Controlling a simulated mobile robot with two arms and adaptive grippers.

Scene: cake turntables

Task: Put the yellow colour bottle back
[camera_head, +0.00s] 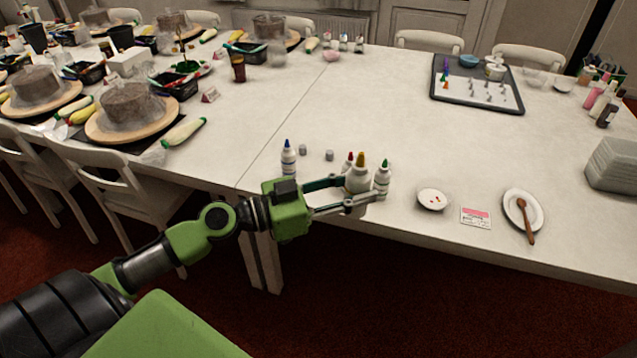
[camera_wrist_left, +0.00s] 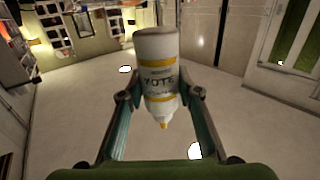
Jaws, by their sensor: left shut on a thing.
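The yellow colour bottle (camera_head: 359,175), white with a yellow tip, stands between the fingers of my left gripper (camera_head: 362,191). The gripper is shut on it. In the left wrist view the yellow bottle (camera_wrist_left: 157,62) fills the middle between both fingers (camera_wrist_left: 160,98), with yellow bands and its tip pointing down in the picture. In the head view its lower part is partly hidden by the near finger, so I cannot tell whether its base touches the table. A green-tipped bottle (camera_head: 382,177) is right beside it, and a red-tipped bottle (camera_head: 349,160) is just behind. My right gripper is not in view.
A blue-tipped bottle (camera_head: 288,160) stands left of the gripper. A small white dish (camera_head: 432,199), a card (camera_head: 476,218) and a plate with a wooden spoon (camera_head: 515,208) are to the right. The table's middle is clear.

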